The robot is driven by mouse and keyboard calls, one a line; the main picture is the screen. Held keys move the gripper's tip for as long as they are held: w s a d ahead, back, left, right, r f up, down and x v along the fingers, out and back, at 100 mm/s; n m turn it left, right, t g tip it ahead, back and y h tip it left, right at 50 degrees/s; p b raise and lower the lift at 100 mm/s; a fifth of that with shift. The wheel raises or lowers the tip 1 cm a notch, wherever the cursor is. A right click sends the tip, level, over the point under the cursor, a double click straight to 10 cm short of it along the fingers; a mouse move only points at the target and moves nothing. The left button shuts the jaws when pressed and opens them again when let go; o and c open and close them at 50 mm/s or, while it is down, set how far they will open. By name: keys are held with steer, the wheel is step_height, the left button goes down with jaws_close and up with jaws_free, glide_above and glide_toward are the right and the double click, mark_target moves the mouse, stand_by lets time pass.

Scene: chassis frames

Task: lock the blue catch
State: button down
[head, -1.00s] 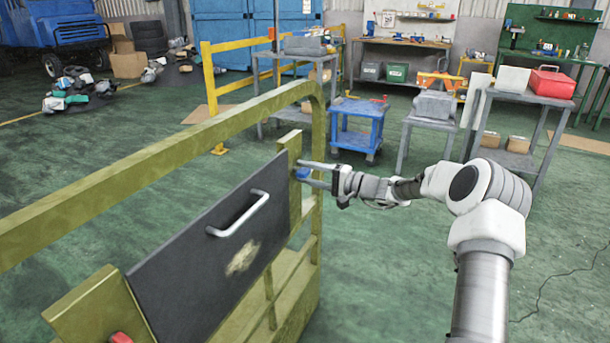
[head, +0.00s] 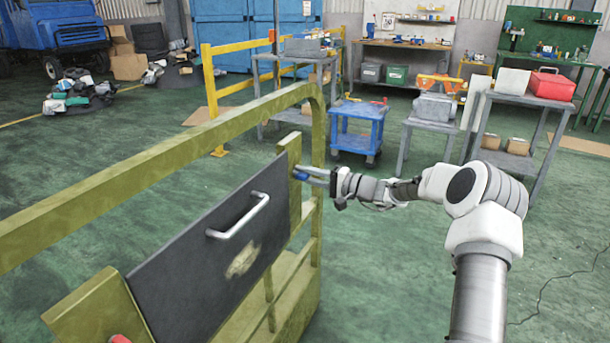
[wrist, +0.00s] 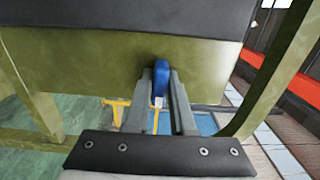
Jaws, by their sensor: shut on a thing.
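The blue catch (wrist: 161,78) sits on the olive-green frame post beside the dark panel (head: 205,265). In the wrist view it stands between the two fingertips of my gripper (wrist: 162,88), which is shut on it. In the head view my gripper (head: 312,177) reaches in from the right to the post, and only a little of the blue catch (head: 300,175) shows. The dark panel has a pale bar handle (head: 238,216). A red part (head: 120,339) shows at the panel's near lower end, cut off by the picture edge.
The olive-green frame (head: 150,165) has a long top rail running close to the panel and my gripper. A blue cart (head: 357,130) and grey tables (head: 520,98) stand farther back.

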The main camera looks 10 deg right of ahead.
steer(key=shift+m, duration=0.3)
steer(key=m+p, duration=0.2)
steer(key=m, duration=0.1)
steer(key=shift+r+m+p, duration=0.15)
steer(key=shift+m+p, duration=0.15)
steer(key=shift+p, duration=0.1)
steer(key=m+p, duration=0.3)
steer(key=m, duration=0.1)
steer(key=shift+m, duration=0.3)
steer(key=m+p, duration=0.2)
steer(key=m, duration=0.2)
steer(key=shift+p, duration=0.35)
steer(key=m+p, duration=0.2)
steer(key=m, duration=0.3)
steer(key=c, duration=0.8)
jaws_free()
steer(key=shift+d, duration=0.15)
